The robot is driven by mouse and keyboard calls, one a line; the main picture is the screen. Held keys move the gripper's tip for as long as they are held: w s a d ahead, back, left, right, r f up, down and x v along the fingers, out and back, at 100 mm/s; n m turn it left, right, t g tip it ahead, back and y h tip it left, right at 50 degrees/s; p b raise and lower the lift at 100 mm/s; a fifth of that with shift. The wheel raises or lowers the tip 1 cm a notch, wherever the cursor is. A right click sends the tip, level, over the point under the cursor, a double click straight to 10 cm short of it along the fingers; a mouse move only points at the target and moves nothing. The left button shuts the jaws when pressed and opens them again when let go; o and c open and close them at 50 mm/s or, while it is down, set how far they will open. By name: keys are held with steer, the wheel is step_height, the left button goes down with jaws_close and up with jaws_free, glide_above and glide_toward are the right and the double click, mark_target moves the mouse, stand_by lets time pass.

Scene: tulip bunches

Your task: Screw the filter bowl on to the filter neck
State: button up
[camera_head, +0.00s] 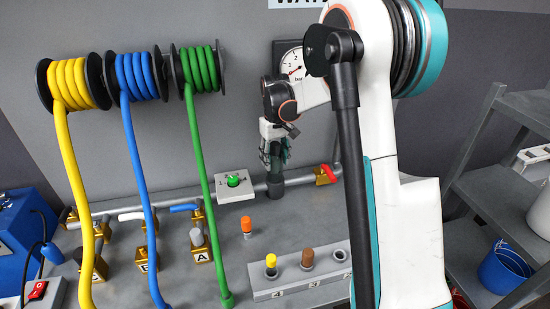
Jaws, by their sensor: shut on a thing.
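My gripper (274,160) is at the wall end of the bench, pointing down, with its fingers closed. A dark green piece shows between and beside the fingers; I take it to be the filter bowl, but its shape is mostly hidden by the fingers. Directly below is a dark grey upright cylinder (275,187) on the grey pipe, which looks like the filter neck. The gripper is right above it and lined up with it in this view. I cannot tell whether the bowl touches the neck or how far its thread is engaged.
Yellow (75,180), blue (135,170) and green (201,180) hoses hang at left. A numbered block (300,281) and an orange-topped piece (247,227) stand in front.

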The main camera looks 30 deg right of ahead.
steer(key=m, duration=0.4)
steer(key=shift+m, duration=0.4)
steer(key=shift+m, duration=1)
steer(key=m, duration=0.3)
steer(key=shift+m, duration=0.3)
steer(key=m, duration=0.4)
steer(key=shift+f, duration=0.1)
steer(key=shift+m, duration=0.3)
